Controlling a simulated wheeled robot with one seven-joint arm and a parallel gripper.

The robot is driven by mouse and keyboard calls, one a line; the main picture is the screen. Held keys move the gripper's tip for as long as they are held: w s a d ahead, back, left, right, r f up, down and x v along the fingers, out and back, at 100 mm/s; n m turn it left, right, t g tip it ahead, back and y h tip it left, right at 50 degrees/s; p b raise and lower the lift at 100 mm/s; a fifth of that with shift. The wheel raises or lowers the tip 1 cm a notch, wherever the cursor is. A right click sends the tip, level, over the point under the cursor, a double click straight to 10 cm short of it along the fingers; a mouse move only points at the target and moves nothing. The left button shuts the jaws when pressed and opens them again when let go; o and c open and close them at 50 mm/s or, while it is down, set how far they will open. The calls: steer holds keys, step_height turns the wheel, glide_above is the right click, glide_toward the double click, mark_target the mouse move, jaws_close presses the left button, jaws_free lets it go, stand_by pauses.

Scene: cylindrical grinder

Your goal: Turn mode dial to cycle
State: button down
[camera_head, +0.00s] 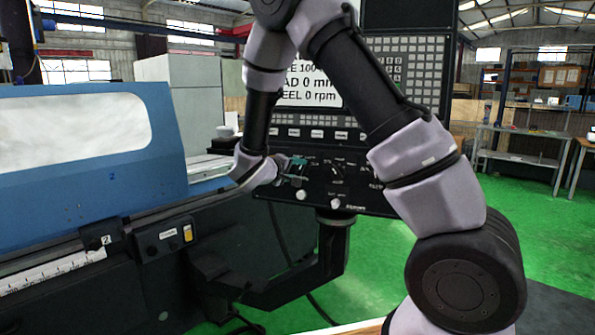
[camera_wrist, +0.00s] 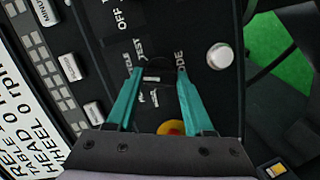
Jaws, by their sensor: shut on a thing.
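The control panel (camera_head: 350,187) is black, with white lettering and several dials and knobs. In the wrist view, the black mode dial (camera_wrist: 152,88) sits between my two teal fingers, with white marks on it and a partly covered "MODE" label beside it. A "TEST" label shows near the left fingertip; other lettering there is partly hidden. My gripper (camera_wrist: 158,72) is shut on the dial, one finger at each side. In the head view my gripper (camera_head: 297,169) reaches the panel's left part from the left, and the dial there is mostly hidden.
A white knob (camera_wrist: 220,56) stands right of the fingers, and a red-and-yellow button (camera_wrist: 171,128) lies between them, nearer the palm. Another dial (camera_head: 336,172) is farther right on the panel. The blue machine cover (camera_head: 90,150) stands at left; green floor is open at right.

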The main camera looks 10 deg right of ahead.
steer(key=shift+f, duration=0.1)
steer(key=shift+c, duration=1.6)
jaws_free()
steer(key=shift+s+a, duration=0.1)
steer(key=v, duration=1)
steer(key=shift+s+a, duration=0.2)
